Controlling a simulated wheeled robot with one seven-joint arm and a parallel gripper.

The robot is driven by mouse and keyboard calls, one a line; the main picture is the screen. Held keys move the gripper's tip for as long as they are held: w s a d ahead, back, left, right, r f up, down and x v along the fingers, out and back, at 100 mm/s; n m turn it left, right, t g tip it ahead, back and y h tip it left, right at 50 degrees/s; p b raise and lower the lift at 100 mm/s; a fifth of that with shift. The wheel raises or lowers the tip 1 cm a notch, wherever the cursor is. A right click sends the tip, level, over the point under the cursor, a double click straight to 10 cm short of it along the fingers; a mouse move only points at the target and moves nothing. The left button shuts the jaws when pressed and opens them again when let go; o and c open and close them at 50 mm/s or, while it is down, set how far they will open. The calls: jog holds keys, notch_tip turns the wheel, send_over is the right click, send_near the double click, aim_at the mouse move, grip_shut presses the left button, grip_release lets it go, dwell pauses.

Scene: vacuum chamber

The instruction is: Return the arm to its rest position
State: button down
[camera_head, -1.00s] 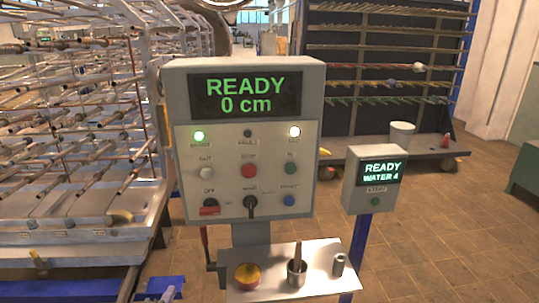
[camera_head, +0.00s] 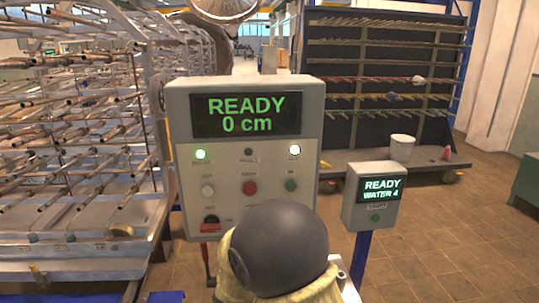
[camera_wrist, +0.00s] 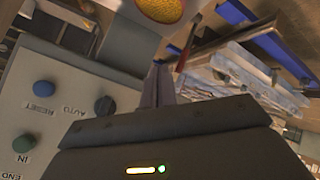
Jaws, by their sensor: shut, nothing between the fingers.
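My gripper (camera_wrist: 158,88) shows in the wrist view with its two narrow grey fingers together and nothing between them. It is beside the control panel (camera_wrist: 55,110), which appears turned over there, with a blue RESET button (camera_wrist: 44,88) and a green IN button (camera_wrist: 24,143). In the head view, a dark rounded part of my arm with a beige cover stands in front of the lower part of the control panel (camera_head: 180,115). It hides the lower right controls and most of the small shelf. My gripper itself is not visible in the head view.
The panel display (camera_head: 247,114) reads READY 0 cm. A smaller box (camera_head: 356,215) reading READY WATER 4 stands right of my arm. A rod rack (camera_head: 70,150) fills the left. A yellow-orange round item (camera_wrist: 160,8) is near my fingers.

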jog(key=s+d+r+m+g+p, duration=0.1)
jog(key=s+d+r+m+g, duration=0.1)
jog(key=s+d, duration=0.7)
jog(key=s+d+r+m+g+h, duration=0.1)
jog(key=s+d+m+g, duration=0.4)
jog(key=s+d, duration=0.5)
jog(key=d+r+m, duration=0.1)
jog(key=d+m, duration=0.1)
jog(key=d, duration=0.3)
jog(key=shift+s+d+r+g+p, duration=0.25)
jog(key=shift+s+r+g+p, duration=0.05)
jog(key=shift+r+p, duration=0.05)
